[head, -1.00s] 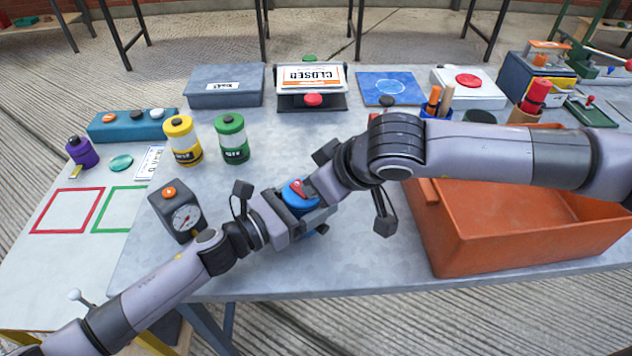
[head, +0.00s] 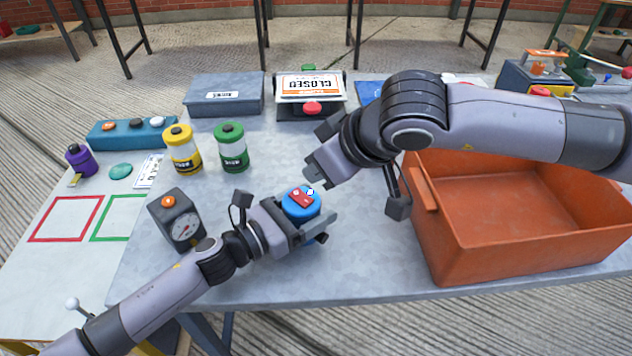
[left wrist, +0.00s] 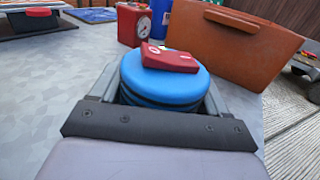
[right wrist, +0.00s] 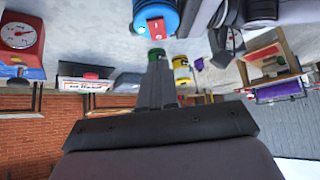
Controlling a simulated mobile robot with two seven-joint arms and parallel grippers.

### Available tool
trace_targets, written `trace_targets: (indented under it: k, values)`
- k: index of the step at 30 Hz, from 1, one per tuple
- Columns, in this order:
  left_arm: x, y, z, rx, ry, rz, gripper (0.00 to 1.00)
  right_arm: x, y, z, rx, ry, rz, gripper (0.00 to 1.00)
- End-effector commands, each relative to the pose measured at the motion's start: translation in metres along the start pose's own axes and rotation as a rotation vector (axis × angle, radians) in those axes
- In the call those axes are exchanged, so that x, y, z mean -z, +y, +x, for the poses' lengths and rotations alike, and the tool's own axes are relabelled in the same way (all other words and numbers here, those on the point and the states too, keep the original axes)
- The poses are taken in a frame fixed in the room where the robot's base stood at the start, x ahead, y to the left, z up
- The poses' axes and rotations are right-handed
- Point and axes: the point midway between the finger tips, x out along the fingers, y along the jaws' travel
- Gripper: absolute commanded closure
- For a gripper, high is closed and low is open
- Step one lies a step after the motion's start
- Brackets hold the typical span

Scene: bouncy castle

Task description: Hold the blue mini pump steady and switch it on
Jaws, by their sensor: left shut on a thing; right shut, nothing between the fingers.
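The blue mini pump (head: 301,209) is a round blue body with a red switch (head: 302,197) on top, standing on the grey table. My left gripper (head: 312,228) is shut on the pump, with one finger on each side of its body; the left wrist view shows the pump (left wrist: 165,88) between the fingers, the red switch (left wrist: 169,58) on its lid. My right gripper (head: 315,175) is shut and empty, just above and behind the pump, apart from the switch. In the right wrist view its closed fingertips (right wrist: 157,55) point toward the pump (right wrist: 170,14).
An orange crate (head: 425,240) stands to the right, under my right arm. A gauge box (head: 177,220), a yellow canister (head: 182,150) and a green canister (head: 232,148) stand to the left. The table front around the pump is clear.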

Motion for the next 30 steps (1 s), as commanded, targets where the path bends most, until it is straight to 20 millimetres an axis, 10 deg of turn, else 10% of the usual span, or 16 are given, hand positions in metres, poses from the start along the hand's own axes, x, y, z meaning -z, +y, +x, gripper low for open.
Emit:
trace_targets:
  k: [12, 29, 30]
  values:
    - [0.0, 0.0, 0.0, -0.001, 0.0, 0.0, 0.73, -0.023, 0.001, -0.077, -0.001, -0.003, 0.001, 1.0]
    - [0.0, 0.0, 0.0, 0.0, 0.0, 0.0, 0.73, -0.026, 0.0, -0.091, 0.0, -0.005, 0.001, 1.0]
    - [0.0, 0.0, 0.0, 0.0, 0.0, 0.0, 0.21, -0.026, 0.0, -0.091, 0.0, -0.005, 0.001, 1.0]
